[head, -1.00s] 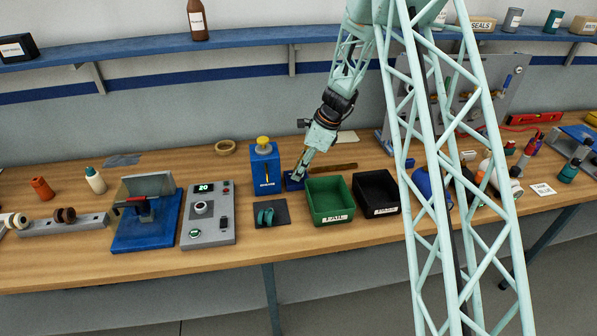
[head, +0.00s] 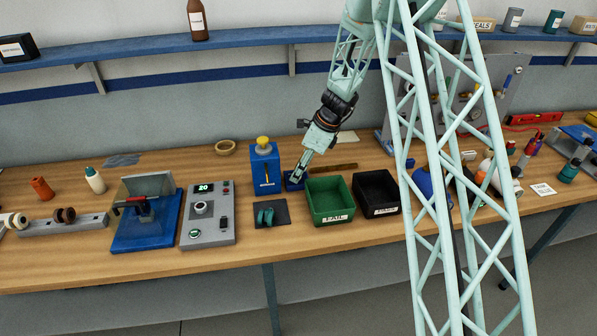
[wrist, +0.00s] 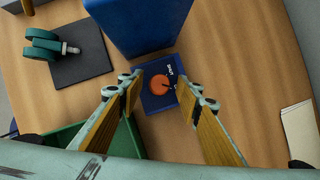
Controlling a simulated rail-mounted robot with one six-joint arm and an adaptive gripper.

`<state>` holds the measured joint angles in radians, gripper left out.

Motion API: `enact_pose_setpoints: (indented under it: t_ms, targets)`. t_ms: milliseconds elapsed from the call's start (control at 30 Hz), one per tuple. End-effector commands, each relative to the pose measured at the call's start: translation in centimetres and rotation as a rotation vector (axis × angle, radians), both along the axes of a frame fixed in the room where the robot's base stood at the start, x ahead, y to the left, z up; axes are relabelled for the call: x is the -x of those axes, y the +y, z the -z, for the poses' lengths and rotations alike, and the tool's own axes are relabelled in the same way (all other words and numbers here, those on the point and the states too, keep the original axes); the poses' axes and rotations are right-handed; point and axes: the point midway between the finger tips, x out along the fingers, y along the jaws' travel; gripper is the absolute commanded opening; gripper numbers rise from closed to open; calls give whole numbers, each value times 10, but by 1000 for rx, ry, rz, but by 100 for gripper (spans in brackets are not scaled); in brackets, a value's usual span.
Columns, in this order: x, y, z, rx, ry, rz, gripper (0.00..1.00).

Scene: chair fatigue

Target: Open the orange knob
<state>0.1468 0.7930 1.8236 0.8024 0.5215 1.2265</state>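The orange knob (wrist: 159,84) is a small round dial on a blue block (wrist: 151,101) on the bench. A white label that seems to read SHUT is beside it in the wrist view, and a dark mark shows on the knob. My gripper (wrist: 161,83) is open, with one finger on either side of the knob in the picture. I cannot tell how far above the knob the fingertips are; no contact shows. In the head view my gripper (head: 296,180) points down at the blue block (head: 290,184) and hides the knob.
A tall blue box with a yellow top (head: 265,170) stands directly left of the block. A green bin (head: 330,218) is in front and to the right, with a black bin (head: 376,209) beside it. A dark mat (head: 280,220) with a green caster lies front left.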

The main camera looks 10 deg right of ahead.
Motion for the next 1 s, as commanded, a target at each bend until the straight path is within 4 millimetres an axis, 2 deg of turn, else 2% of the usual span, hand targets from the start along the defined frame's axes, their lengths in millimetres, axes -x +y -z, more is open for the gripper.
enact_pose_setpoints:
  t_ms: [467, 767, 1000]
  targets:
    - [1, -3, -7, 0, 0, -1, 32]
    - [6, -12, -32, 0, -1, 0, 32]
    - [11, -21, -60, 1, -1, -1, 32]
